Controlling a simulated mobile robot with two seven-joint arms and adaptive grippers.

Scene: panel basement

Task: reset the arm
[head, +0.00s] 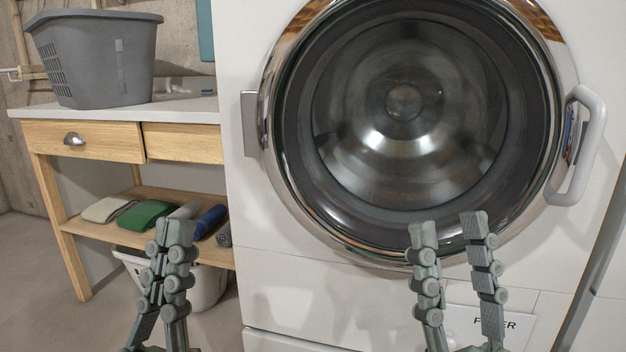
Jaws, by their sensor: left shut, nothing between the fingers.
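My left gripper (174,234) is at the lower left, with its fingers pointing up and brought together, holding nothing. It shows in front of the wooden side table's lower shelf. My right gripper (448,228) is at the lower middle right, with its two fingers upright and apart and nothing between them. It shows in front of the washing machine (300,290), below the middle of the round door. Both forearms are cut off by the bottom edge of the view.
The round glass door (403,105) has a white handle (590,145) at right. A wooden table (85,140) carries a grey basket (95,60); its lower shelf holds a green towel (145,214) and other rolled cloths. A pale basket (205,285) stands beneath.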

